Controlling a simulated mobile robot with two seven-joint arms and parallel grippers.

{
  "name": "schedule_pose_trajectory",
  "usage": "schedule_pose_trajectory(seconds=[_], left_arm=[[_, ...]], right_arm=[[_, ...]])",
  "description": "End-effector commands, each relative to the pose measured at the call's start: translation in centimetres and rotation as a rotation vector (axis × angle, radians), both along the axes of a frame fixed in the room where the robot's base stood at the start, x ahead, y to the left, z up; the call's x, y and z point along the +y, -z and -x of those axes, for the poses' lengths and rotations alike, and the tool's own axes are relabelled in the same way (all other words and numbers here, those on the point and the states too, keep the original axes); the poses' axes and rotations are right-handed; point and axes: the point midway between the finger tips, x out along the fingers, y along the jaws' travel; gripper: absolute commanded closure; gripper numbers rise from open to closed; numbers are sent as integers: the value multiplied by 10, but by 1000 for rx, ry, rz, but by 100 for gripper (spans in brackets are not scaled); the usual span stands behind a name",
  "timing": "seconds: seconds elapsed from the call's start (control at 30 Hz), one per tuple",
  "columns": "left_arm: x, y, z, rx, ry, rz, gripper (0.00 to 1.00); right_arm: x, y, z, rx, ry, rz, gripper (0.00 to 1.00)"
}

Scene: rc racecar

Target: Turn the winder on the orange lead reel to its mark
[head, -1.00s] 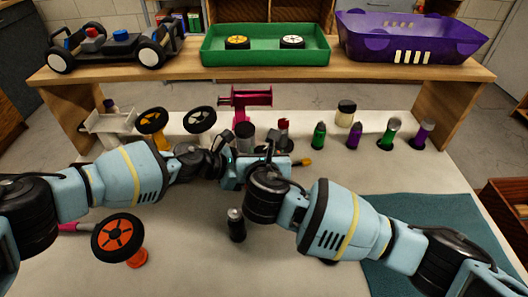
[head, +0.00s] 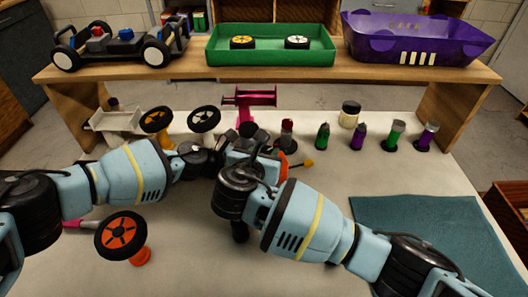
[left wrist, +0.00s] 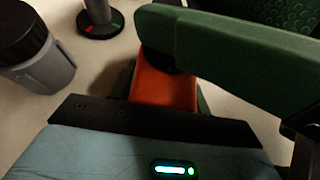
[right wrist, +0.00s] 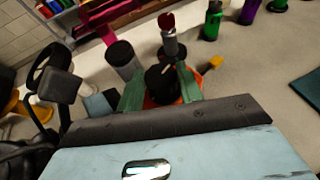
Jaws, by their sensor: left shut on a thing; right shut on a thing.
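The orange lead reel (head: 285,165) shows only as a small orange patch behind my grippers in the head view. In the left wrist view its orange body (left wrist: 165,90) sits between the green fingers of my left gripper (left wrist: 165,80), which is shut on it. In the right wrist view the reel's black winder (right wrist: 160,85), with a pale line on top, sits over the orange body (right wrist: 188,88). My right gripper (right wrist: 160,78) is shut on the winder, a green finger on each side. A large green finger crosses the left wrist view. I cannot make out the mark.
A grey canister with a black lid (left wrist: 35,60) stands close to the grippers. Behind them are a magenta stand (head: 248,97) and several coloured bottles (head: 358,138). An orange-hubbed wheel (head: 122,235) is at left front. A teal mat (head: 430,235) lies at right.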

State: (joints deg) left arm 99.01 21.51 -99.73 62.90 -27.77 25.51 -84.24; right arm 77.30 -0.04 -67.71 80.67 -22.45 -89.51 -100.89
Motion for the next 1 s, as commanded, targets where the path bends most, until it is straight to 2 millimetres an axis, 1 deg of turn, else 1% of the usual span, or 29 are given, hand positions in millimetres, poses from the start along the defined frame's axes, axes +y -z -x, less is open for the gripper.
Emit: schedule_pose_trajectory(seconds=[0.03, 0.1, 0.13, 0.27, 0.3, 0.53, 0.67, 0.77, 1.0], left_arm=[[-3, -1, 2, 2, 9, 4, 73], [-3, -1, 2, 2, 9, 4, 73], [-3, -1, 2, 2, 8, 4, 73], [-2, -1, 2, 2, 7, 3, 73], [-2, -1, 1, 1, 6, 2, 73], [-1, 0, 1, 1, 2, 1, 73], [0, 0, 0, 0, 1, 1, 73], [0, 0, 0, 1, 0, 0, 73], [0, 0, 0, 1, 0, 0, 73]], right_arm=[[-2, 4, 0, 7, 3, 2, 87], [-2, 3, 0, 7, 3, 3, 87], [-2, 3, 0, 6, 3, 3, 60], [-2, 3, 0, 5, 2, 3, 43], [-2, 2, 0, 4, 2, 3, 41], [-1, 1, 0, 2, 1, 2, 41], [1, -1, 5, 3, 0, 2, 41], [5, -6, 16, 1, -1, 0, 41], [18, -24, 59, 1, -2, -3, 41]])
